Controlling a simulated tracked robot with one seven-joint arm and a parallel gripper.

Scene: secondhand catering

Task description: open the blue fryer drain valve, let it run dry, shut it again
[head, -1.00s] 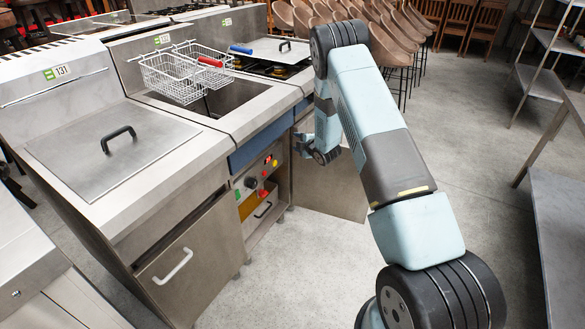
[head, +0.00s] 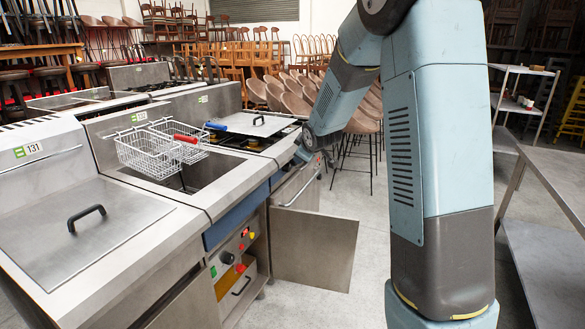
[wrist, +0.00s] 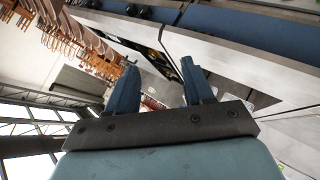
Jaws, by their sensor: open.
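The blue-fronted fryer (head: 236,214) stands left of centre in the head view, with two wire baskets (head: 160,150) over its open tank. Its steel door (head: 312,248) hangs open to the right. A control panel (head: 233,252) with a black knob and coloured buttons shows in the opened front. Below it is a container (head: 245,283) with a black handle. I cannot make out the drain valve. My gripper is at counter height beyond the fryer's right front corner, small and partly hidden in the head view. In the wrist view my gripper (wrist: 156,76) is open, with nothing between its fingers.
A lidded steel unit (head: 85,230), numbered 131, stands left of the fryer. A cooking range (head: 255,125) stands on its far side. Stacked chairs (head: 300,95) fill the back. A steel table (head: 545,200) is at the right. Bare floor lies before the open door.

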